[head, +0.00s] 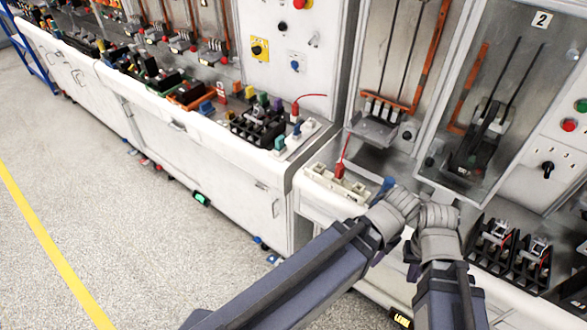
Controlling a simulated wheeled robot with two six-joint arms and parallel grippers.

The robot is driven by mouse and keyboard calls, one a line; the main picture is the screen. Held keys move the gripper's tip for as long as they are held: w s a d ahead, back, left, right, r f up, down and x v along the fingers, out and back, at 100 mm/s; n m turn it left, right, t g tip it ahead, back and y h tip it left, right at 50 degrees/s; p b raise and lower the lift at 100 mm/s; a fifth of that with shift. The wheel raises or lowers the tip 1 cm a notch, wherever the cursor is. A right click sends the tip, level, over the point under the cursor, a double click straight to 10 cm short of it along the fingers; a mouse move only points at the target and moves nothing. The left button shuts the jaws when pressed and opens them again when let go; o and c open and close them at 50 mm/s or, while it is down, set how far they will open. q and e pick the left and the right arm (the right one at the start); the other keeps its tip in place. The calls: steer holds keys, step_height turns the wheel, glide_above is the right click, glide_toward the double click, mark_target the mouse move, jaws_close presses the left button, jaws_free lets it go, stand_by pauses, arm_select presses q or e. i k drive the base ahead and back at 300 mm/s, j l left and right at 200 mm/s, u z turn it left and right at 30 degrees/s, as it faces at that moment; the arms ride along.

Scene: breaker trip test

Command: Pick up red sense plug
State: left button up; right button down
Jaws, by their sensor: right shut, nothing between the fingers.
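A red plug (339,171) with a thin red lead stands upright in a cream socket block (322,182) on the bench top, left of my grippers. Another red plug (295,112) with a red lead bending right stands farther back on the left bench. I cannot tell which one is the sense plug. My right gripper (437,214) is shut and empty, to the right of the cream block and apart from both plugs. My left gripper (403,203) is close beside it, nearer the block; its fingers are unclear.
A blue item (386,185) shows just behind my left gripper. A black breaker (478,140) stands in the bay marked 2. Black devices (512,250) sit at the right. A rack of coloured plugs and black parts (258,124) is on the left bench. Small items lie along the floor edge.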

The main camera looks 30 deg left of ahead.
mark_target(339, 174)
steer(key=u, duration=0.7)
steer(key=k+l+u, duration=0.1)
steer(key=k+l, duration=0.4)
